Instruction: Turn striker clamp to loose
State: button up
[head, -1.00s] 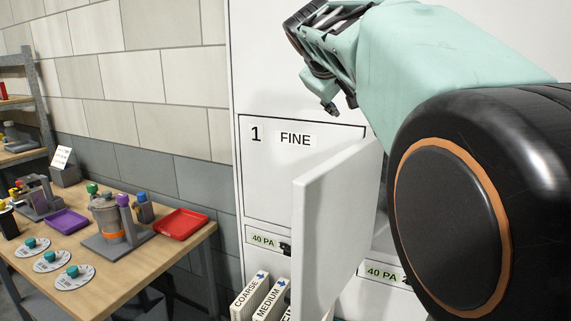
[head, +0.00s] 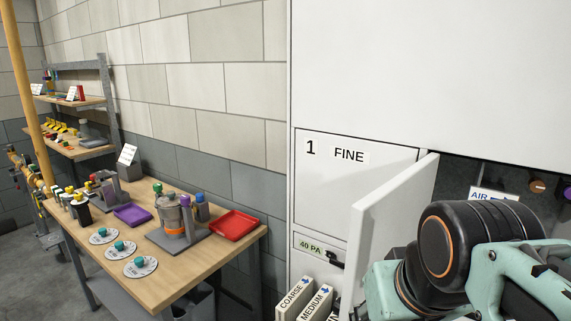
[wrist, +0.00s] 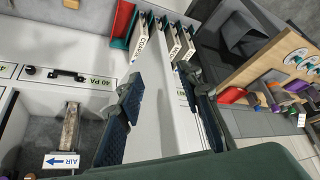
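I cannot pick out a part marked as the striker clamp in either view. A white cabinet door (head: 395,215) stands ajar beside an open compartment, inside which an AIR label (head: 493,194) shows; the label also shows in the wrist view (wrist: 61,160). A narrow bar-like part (wrist: 70,126) stands by the label in the wrist view. My gripper (wrist: 160,85) is open, its two dark fingers apart with the white door panel showing between them. Whether the fingers touch the door is unclear. In the head view my arm hides the gripper and much of the compartment.
A wooden bench (head: 172,275) at left carries several dials with teal knobs (head: 118,246), a grey canister (head: 172,215), a purple tray (head: 132,214) and a red tray (head: 236,224). COARSE and MEDIUM cartridges (head: 293,299) stand below the FINE panel (head: 345,185).

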aim_at(537, 184)
jog(key=i+j, duration=0.15)
jog(key=j, duration=0.2)
jog(key=i+j, duration=0.15)
jog(key=j, duration=0.15)
jog(key=i+j, duration=0.15)
jog(key=j, duration=0.2)
jog(key=i+j+z, duration=0.15)
jog(key=j, duration=0.2)
jog(key=i+j+z, duration=0.1)
jog(key=j, duration=0.2)
jog(key=z, duration=1.4)
jog(key=i+l+z, duration=0.4)
jog(key=i+z, duration=0.15)
